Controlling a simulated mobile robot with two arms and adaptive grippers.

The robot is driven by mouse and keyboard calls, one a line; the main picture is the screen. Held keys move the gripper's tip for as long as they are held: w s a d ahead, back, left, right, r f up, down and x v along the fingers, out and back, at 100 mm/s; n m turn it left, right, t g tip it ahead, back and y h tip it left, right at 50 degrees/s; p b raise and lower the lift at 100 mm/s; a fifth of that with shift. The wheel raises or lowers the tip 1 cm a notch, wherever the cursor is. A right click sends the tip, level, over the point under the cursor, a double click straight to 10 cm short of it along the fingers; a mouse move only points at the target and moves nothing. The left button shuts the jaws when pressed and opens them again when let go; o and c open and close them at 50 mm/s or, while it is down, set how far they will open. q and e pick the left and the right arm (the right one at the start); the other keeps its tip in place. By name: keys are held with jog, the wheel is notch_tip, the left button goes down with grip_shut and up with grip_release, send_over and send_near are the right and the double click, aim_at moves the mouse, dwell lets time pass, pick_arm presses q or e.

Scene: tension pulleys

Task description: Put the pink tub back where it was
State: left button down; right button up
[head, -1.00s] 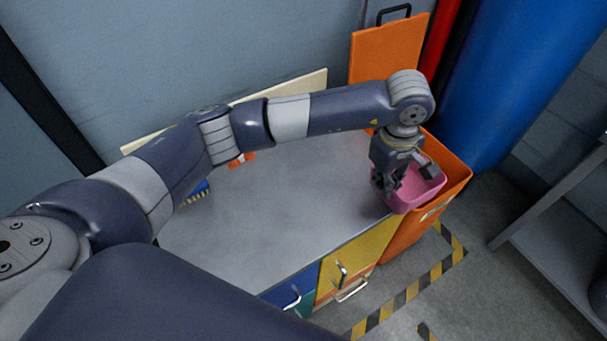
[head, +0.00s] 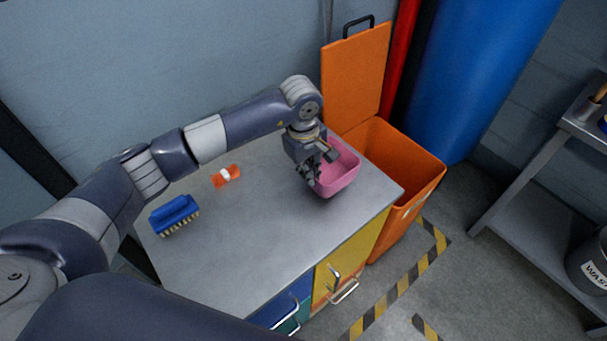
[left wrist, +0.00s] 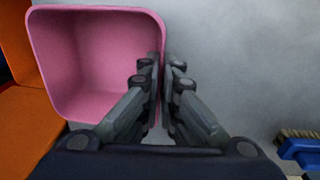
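The pink tub (head: 340,180) is at the right end of the grey worktop in the head view, upright or nearly so. My left gripper (head: 314,172) is at its left side, shut on its wall. In the left wrist view the tub (left wrist: 90,60) looks empty inside, and the fingers (left wrist: 160,82) pinch its right wall, one inside and one outside. I cannot tell whether the tub's base touches the worktop. My right gripper is not in view.
The grey worktop (head: 270,240) also holds a blue brush (head: 174,213) and a small orange-and-white item (head: 226,176) at the left. An open orange bin (head: 415,170) stands against its right end. The worktop's front middle is clear.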

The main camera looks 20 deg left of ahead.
pick_arm(q)
jog(key=f, duration=0.1)
jog(key=a+f+p, duration=0.1)
jog(key=f, duration=0.1)
jog(key=shift+w+a+f, duration=0.15)
jog(key=shift+a+f, duration=0.05)
jog(key=shift+a, duration=0.05)
jog(key=shift+f, duration=0.3)
jog(key=c, duration=1.8)
grip_release()
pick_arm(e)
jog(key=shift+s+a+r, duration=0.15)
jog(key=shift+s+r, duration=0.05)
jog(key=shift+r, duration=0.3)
